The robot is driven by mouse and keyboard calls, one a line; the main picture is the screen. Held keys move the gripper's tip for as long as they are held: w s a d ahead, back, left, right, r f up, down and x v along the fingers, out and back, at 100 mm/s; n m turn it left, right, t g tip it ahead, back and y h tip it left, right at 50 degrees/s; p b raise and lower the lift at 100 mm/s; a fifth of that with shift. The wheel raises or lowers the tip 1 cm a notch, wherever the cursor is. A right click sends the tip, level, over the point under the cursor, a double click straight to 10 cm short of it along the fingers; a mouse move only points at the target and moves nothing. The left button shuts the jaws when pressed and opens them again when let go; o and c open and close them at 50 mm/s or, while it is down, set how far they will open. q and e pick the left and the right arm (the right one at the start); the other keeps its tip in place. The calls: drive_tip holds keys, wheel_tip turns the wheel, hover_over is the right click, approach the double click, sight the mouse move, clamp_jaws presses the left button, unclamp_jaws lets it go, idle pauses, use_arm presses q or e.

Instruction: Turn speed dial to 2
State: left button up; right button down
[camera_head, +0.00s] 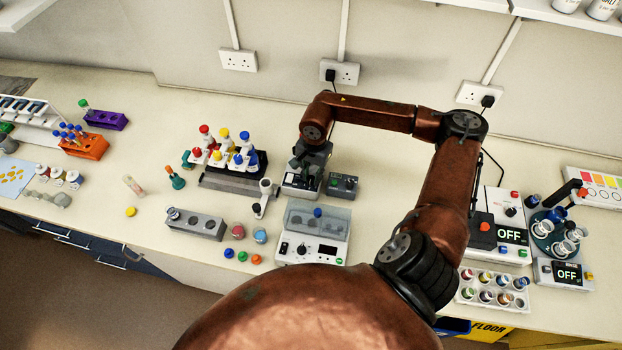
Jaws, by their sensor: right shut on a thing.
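My right gripper (304,172) points down at a small grey and black bench device (301,192) in the middle of the bench. It is shut at the top of this device, on what seems to be the speed dial. The dial itself is hidden by the fingers, so I cannot read its setting. My left gripper is not in view.
A small dark control box (342,186) stands right beside the device. A white machine with a clear lid (316,236) is in front. A rack of coloured-cap bottles (232,178) stands left. Machines reading OFF (511,236) stand right, beyond my arm.

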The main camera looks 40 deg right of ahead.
sight(313, 179)
drive_tip(key=shift+n, duration=0.3)
idle(0.4)
drive_tip(key=c, duration=1.7)
unclamp_jaws()
drive_tip(key=r, duration=1.2)
drive_tip(key=shift+s+d, duration=0.15)
drive_tip(key=shift+s, duration=0.15)
